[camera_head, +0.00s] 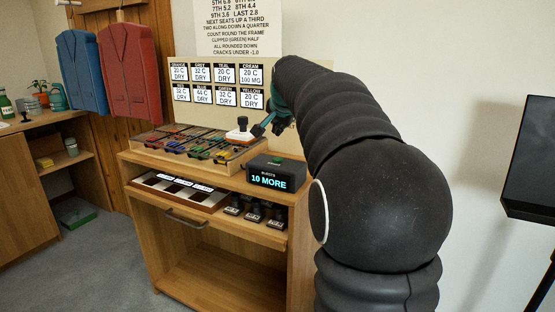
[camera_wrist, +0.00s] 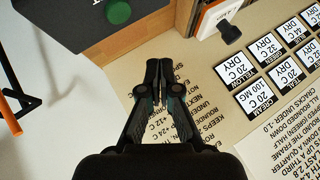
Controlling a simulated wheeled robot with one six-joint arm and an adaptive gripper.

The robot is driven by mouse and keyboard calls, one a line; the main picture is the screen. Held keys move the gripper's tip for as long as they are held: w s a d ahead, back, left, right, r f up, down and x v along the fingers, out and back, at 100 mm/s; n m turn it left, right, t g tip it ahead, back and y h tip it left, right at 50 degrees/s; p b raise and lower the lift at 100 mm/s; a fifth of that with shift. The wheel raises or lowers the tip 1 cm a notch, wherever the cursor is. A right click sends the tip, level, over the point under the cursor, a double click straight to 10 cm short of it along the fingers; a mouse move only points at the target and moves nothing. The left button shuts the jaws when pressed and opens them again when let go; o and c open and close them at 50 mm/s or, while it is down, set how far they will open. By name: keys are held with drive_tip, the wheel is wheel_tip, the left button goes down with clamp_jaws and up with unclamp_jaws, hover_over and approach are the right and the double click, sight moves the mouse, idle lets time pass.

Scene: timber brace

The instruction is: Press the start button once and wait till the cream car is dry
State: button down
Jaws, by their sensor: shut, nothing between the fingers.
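A black timer box (camera_head: 276,175) stands on the cabinet's right front corner, its lit display reading "10 MORE". A green button (camera_head: 279,160) sits on its top; it also shows at the top edge of the wrist view (camera_wrist: 118,11). My gripper (camera_head: 258,130) is shut and empty, above and behind the box, clear of the button. The fingertips show together in the wrist view (camera_wrist: 160,66). On the board, the cream card (camera_head: 250,74) reads "20 C 100 MG", while the other cards read "DRY". I cannot make out which small item is the cream car.
A tray of coloured items (camera_head: 190,145) lies left of the box, with a white, black-topped object (camera_head: 238,131) at its right end. The open shelf below (camera_head: 175,190) holds panels and small dark blocks. A dark panel (camera_head: 530,160) stands far right.

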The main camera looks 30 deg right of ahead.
sight(278, 159)
drive_tip(key=shift+f+b, duration=1.75)
drive_tip(key=shift+f, duration=0.9)
drive_tip(key=shift+f, duration=0.15)
drive_tip(key=shift+f, duration=0.25)
drive_tip(key=shift+f+b, duration=0.45)
drive_tip(key=shift+b, duration=0.1)
drive_tip(key=shift+r+p, duration=0.75)
drive_tip(key=shift+r, duration=0.1)
